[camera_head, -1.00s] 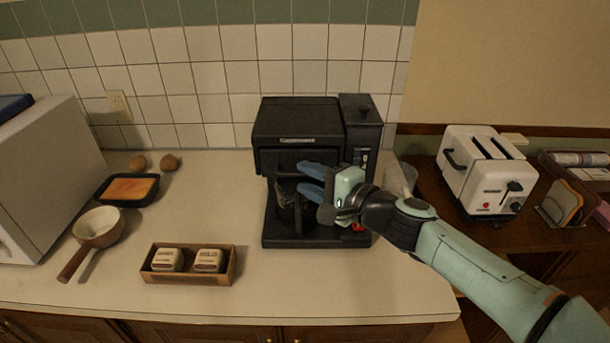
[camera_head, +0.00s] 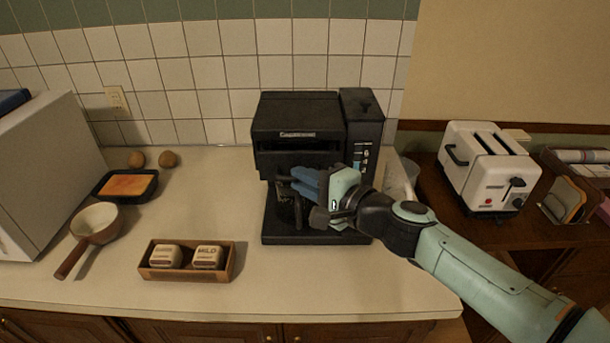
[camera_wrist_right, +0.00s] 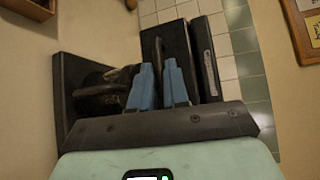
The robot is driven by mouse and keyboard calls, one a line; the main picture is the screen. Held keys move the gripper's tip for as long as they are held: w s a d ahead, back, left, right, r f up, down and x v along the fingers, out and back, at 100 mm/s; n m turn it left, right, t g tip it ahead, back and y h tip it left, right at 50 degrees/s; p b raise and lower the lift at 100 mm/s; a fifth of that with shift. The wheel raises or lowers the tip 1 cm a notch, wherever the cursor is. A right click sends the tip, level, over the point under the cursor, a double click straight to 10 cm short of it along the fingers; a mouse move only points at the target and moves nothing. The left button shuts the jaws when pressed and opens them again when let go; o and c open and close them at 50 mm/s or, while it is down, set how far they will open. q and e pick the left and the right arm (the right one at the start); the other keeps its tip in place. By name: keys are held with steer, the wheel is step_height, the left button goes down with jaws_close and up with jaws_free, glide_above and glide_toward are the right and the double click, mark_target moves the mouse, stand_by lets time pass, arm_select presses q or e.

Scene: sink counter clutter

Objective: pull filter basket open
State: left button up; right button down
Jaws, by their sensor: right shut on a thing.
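The black coffee maker (camera_head: 300,118) stands against the tiled wall; it also shows turned on its side in the right wrist view (camera_wrist_right: 207,58). The dark glass carafe (camera_head: 286,212) sits on its base. My right gripper (camera_head: 302,182) is at the machine's front, below the upper housing and above the carafe. In the right wrist view its blue fingers (camera_wrist_right: 158,72) are close together on a dark part, apparently the filter basket's handle. The fingers hide most of that part, and the basket itself is hard to make out. My left gripper is not in view.
A wooden box (camera_head: 187,272) with two labelled blocks, a saucepan (camera_head: 95,222) and a black dish (camera_head: 128,186) lie to the left. A clear container (camera_head: 405,174) stands right of the machine, behind my arm. A white toaster (camera_head: 487,170) is farther right. The front middle counter is clear.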

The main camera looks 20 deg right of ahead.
steer(key=s+a+b, duration=0.1)
steer(key=s+a, duration=0.1)
steer(key=s, duration=0.6)
steer(key=shift+s+a, duration=0.3)
steer(key=shift+s, duration=0.1)
steer(key=c, duration=1.2)
jaws_free()
steer(key=shift+s+d, duration=0.1)
steer(key=p+v, duration=0.1)
steer(key=v, duration=1.2)
steer(key=shift+s+p, duration=0.15)
steer(key=shift+p, duration=0.2)
